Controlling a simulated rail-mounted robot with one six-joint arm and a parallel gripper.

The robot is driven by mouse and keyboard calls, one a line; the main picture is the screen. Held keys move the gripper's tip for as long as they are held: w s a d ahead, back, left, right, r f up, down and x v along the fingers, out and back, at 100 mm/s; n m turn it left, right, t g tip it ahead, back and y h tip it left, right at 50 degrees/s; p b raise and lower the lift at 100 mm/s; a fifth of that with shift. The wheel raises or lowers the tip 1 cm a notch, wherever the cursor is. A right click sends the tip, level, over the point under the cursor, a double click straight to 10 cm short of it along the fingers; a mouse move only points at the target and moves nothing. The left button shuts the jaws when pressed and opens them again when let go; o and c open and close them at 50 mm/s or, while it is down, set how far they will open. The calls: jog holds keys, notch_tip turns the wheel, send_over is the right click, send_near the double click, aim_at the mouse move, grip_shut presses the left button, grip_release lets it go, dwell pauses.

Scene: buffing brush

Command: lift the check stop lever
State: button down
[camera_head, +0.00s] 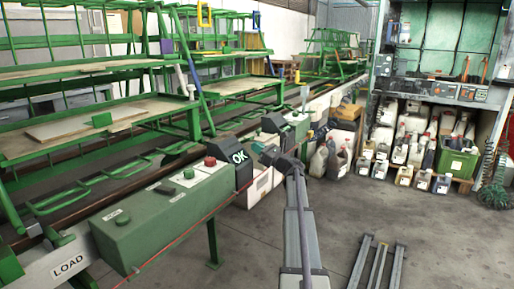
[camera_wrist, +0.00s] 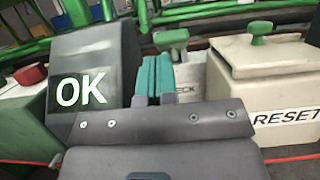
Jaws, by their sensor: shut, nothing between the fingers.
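The check stop lever shows in the wrist view as a green T-shaped handle (camera_wrist: 172,38) on a pale housing. The housing's label is partly covered, leaving "ECK" readable. My gripper (camera_wrist: 154,62) has teal fingers, pressed together and empty. The fingertips are just left of the lever's handle in the picture and overlap the housing; I cannot tell whether they touch it. In the head view my gripper (camera_head: 258,148) is beside the OK display, above the row of control boxes. The lever cannot be made out there.
The dark OK display (camera_wrist: 85,90) stands close on the left, with a red button (camera_wrist: 30,74) beyond it. A pale RESET box (camera_wrist: 270,75) with a green knob stands on the right. Green racks (camera_head: 90,85) rise behind. The floor (camera_head: 430,235) at right is largely open.

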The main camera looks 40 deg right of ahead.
jog(key=f+b+v, duration=0.1)
jog(key=b+v, duration=0.2)
jog(key=v, duration=0.9)
jog(key=shift+w, duration=0.2)
jog(key=shift+r, duration=0.1)
